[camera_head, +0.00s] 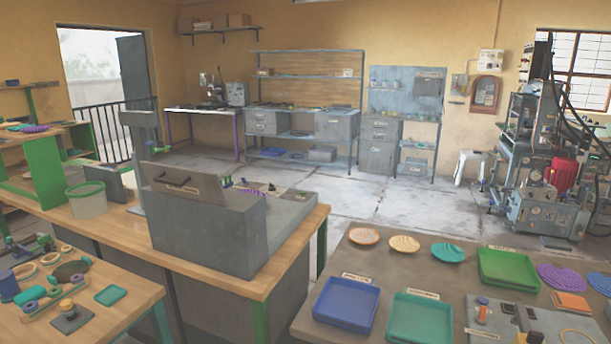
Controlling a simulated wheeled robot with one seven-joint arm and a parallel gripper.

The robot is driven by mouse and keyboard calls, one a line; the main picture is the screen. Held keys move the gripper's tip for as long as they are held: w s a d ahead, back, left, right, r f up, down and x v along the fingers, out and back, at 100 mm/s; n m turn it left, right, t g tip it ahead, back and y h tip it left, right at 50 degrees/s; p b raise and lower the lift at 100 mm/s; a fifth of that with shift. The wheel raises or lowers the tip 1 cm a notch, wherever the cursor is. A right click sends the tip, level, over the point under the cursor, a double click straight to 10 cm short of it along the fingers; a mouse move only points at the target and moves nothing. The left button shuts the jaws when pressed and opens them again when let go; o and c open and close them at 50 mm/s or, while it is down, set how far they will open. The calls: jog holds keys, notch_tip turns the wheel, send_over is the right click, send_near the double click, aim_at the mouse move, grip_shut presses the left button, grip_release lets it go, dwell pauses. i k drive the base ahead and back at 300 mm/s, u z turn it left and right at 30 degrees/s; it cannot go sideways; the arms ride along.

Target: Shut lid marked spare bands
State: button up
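A grey box (208,240) stands on the wooden-topped bench left of centre. Its grey lid (212,189) stands raised and leans back, with a dark bar handle and a small pale label on its face. The label is too small to read, so I cannot tell whether it says spare bands. My gripper is not in view.
A blue tray (346,303), a teal tray (419,317) and a green tray (508,268) lie on the right table. Small parts crowd the left front table. Grey floor (380,205) beyond the benches is clear.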

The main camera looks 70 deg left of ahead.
aim_at(190, 183)
jog(key=i, duration=1.9)
jog(key=u, duration=4.35)
jog(key=i, duration=2.1)
jog(key=z, duration=0.45)
